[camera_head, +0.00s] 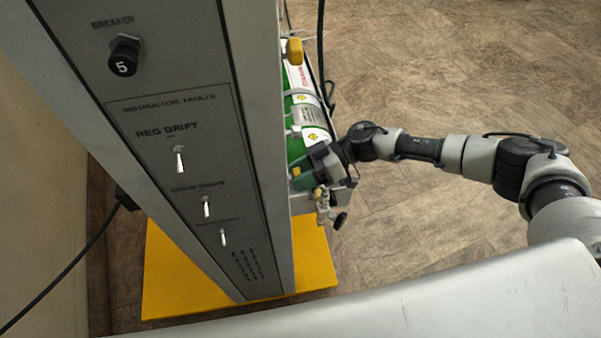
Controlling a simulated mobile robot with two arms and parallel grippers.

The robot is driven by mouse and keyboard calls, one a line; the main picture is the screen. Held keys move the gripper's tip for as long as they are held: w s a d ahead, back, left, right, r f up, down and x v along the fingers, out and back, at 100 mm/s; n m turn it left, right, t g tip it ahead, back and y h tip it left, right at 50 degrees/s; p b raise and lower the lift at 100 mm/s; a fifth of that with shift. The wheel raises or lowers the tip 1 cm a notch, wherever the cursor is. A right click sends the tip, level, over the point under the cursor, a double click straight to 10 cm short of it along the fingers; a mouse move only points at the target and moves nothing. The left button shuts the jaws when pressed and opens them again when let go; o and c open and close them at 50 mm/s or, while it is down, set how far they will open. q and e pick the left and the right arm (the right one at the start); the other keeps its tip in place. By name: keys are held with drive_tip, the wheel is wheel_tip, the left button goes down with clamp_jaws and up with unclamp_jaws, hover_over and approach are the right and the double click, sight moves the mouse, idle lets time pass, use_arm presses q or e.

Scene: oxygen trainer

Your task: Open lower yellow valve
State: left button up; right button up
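A tall grey panel cabinet (262,130) stands at the left centre, and a green cylinder (296,147) with white labels is mounted on its right side. An upper yellow valve handle (294,50) sticks out near the cylinder's top. A small yellow piece (296,171), which looks like the lower yellow valve, shows lower down beside the cabinet edge. My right gripper (304,178) comes in from the right and is right at this piece, partly covering it. Its fingers are too small and overlapped to tell whether they are open or shut, or touch the valve. My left gripper is out of view.
Brass fittings with a dark knob (340,220) sit just below my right gripper. The cabinet stands on a yellow base (315,262). Black hoses run near the cylinder's top. The tiled floor (450,80) to the right is clear around my arm.

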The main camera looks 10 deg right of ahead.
drive_tip(key=c, duration=0.5)
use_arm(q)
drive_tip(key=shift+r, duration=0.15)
use_arm(e)
drive_tip(key=shift+s+r+n+t+p, duration=0.1)
drive_tip(key=shift+r+n+t+p, duration=0.25)
drive_tip(key=shift+p, duration=0.75)
drive_tip(key=shift+f+n+t+p, duration=0.1)
drive_tip(key=shift+n+t+p, duration=0.65)
drive_tip(key=shift+p, duration=0.4)
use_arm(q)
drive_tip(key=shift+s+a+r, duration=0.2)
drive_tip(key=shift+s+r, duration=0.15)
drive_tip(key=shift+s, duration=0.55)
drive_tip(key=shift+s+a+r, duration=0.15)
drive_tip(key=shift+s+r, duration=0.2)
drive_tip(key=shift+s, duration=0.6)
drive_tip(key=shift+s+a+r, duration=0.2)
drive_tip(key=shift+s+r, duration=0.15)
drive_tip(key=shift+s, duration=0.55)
use_arm(e)
drive_tip(key=shift+f+n+t, duration=0.2)
drive_tip(key=shift+n+t, duration=0.2)
drive_tip(key=shift+n, duration=0.4)
drive_tip(key=o, duration=0.9)
drive_tip(key=shift+o, duration=0.2)
drive_tip(key=v, duration=1)
drive_tip(key=shift+d, duration=0.35)
